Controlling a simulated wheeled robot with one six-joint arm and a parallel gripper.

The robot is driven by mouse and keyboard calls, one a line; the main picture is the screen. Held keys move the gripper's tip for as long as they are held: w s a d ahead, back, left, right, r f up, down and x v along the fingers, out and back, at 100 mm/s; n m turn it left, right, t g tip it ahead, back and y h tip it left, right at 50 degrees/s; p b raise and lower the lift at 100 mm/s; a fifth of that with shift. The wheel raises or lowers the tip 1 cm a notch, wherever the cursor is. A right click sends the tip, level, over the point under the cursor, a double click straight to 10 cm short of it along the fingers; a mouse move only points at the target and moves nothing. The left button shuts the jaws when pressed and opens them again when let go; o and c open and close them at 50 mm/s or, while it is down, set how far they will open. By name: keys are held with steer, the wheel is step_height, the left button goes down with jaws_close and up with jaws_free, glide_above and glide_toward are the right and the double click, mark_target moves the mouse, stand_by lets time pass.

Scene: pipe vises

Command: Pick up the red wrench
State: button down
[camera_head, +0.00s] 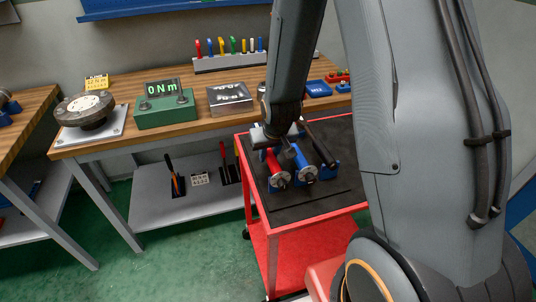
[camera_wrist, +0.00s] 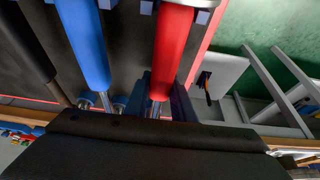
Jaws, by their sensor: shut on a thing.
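The red wrench (camera_head: 273,163) lies on the black top of a red cart (camera_head: 338,200), at the left of a row of wrenches. Its red handle (camera_wrist: 173,45) fills the upper middle of the wrist view. My gripper (camera_head: 266,138) is at the far end of this wrench. In the wrist view my gripper (camera_wrist: 163,88) has dark fingers on both sides of the wrench below its red handle, shut on it. Blue supports seem to sit under the wrenches. I cannot tell whether the red wrench is clear of them.
A blue wrench (camera_head: 303,163) lies close to the right of the red one, with a black-handled wrench (camera_head: 320,149) beyond it. Behind the cart, a workbench (camera_head: 140,78) holds a green display box (camera_head: 165,109) reading 0Nm, a round device (camera_head: 86,112) and a tool rack (camera_head: 226,62).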

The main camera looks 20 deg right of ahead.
steer(key=shift+r+b, duration=0.8)
steer(key=shift+r, duration=4.1)
